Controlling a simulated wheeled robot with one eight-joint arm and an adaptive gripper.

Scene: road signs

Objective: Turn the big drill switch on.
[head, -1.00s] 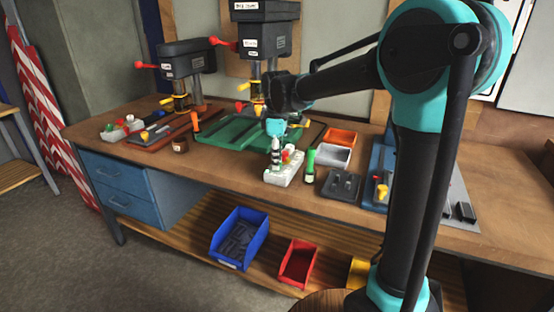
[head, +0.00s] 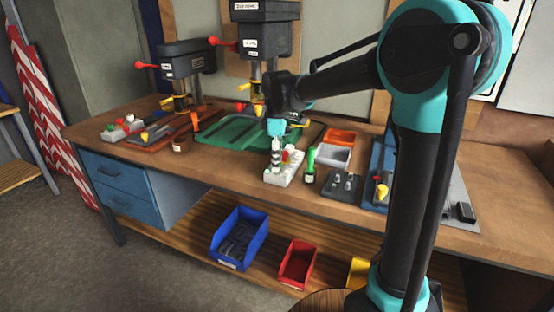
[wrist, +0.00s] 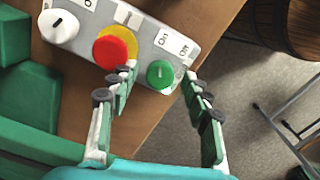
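The switch box is pale grey (wrist: 138,44) in the wrist view, with a white knob (wrist: 60,26), a red button (wrist: 111,51) on a yellow ring and a round green control (wrist: 160,74) with a white mark, beside On and Off labels. In the head view the box (head: 286,170) sits on the bench in front of the big drill (head: 268,45) and its green base (head: 235,137). My gripper (wrist: 160,76) is open and empty, its fingertips on either side of the green control; contact cannot be told. In the head view my gripper (head: 275,158) points down at the box.
A smaller drill (head: 187,62) with its own switch box (head: 122,128) stands at the left. Bare wood lies along the front edge.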

